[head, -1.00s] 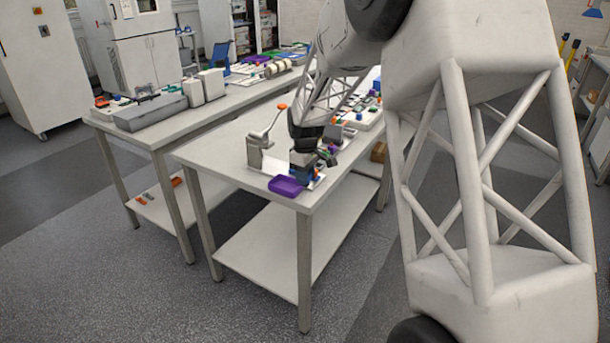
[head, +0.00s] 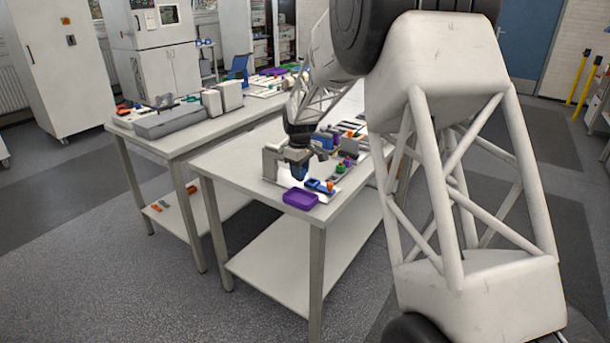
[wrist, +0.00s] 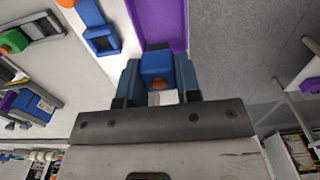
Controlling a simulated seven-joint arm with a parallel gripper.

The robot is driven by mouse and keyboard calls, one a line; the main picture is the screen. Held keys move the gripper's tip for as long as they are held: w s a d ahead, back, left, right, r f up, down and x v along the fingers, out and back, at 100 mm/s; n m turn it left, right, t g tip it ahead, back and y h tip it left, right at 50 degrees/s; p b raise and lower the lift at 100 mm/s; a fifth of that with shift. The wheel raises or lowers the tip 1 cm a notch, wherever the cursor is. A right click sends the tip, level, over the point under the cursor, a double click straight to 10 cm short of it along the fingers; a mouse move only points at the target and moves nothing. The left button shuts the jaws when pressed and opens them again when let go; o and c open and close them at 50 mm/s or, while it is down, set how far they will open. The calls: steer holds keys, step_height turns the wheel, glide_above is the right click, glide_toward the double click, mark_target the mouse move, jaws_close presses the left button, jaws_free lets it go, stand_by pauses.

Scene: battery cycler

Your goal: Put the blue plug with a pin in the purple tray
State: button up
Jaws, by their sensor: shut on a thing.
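My gripper (wrist: 157,80) is shut on a blue plug (wrist: 156,65) in the wrist view. The plug is a small blue block with an orange-brown round part on its near side, between two blue fingers. The purple tray (wrist: 160,22) lies just beyond the plug in that view. In the head view my gripper (head: 299,172) is above the near end of the table, just behind the purple tray (head: 300,199). The tray looks empty from what shows. I cannot make out the pin for certain.
A blue fixture (head: 316,185) with an orange part stands beside the tray. A grey upright device (head: 270,161) stands left of my gripper. Several coloured parts lie further back on the table (head: 228,166). Its near left corner is clear.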

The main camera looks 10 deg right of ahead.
steer(key=shift+f, duration=0.2)
stand_by(0.3)
steer(key=shift+f, duration=3.9)
steer(key=o, duration=1.1)
steer(key=shift+c, duration=0.2)
steer(key=shift+r, duration=3.9)
